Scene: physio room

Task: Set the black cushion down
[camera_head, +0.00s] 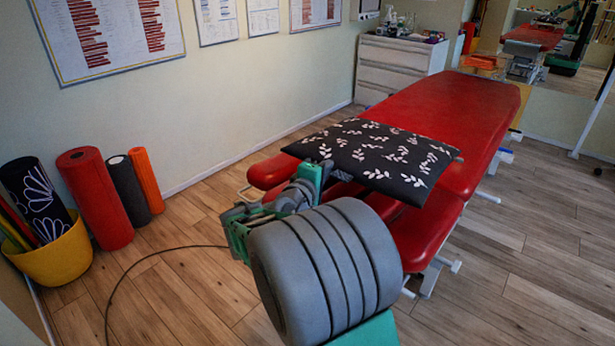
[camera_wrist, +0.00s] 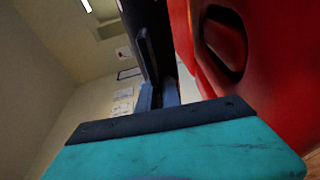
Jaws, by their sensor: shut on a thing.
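The black cushion (camera_head: 372,153) with a white leaf pattern lies roughly flat over the near part of the red treatment table (camera_head: 440,112). I cannot tell whether its underside touches the table. My gripper (camera_head: 322,172) is shut on the cushion's near left edge; the fingertips are partly hidden. In the wrist view the fingers (camera_wrist: 157,72) reach up to the dark cushion (camera_wrist: 150,18), with the red table (camera_wrist: 270,70) close on the right.
A yellow bin (camera_head: 58,258) and several rolls, among them a red roll (camera_head: 95,198), stand along the left wall. A white drawer cabinet (camera_head: 395,66) stands at the back. The far part of the table is bare, and the wooden floor at right is clear.

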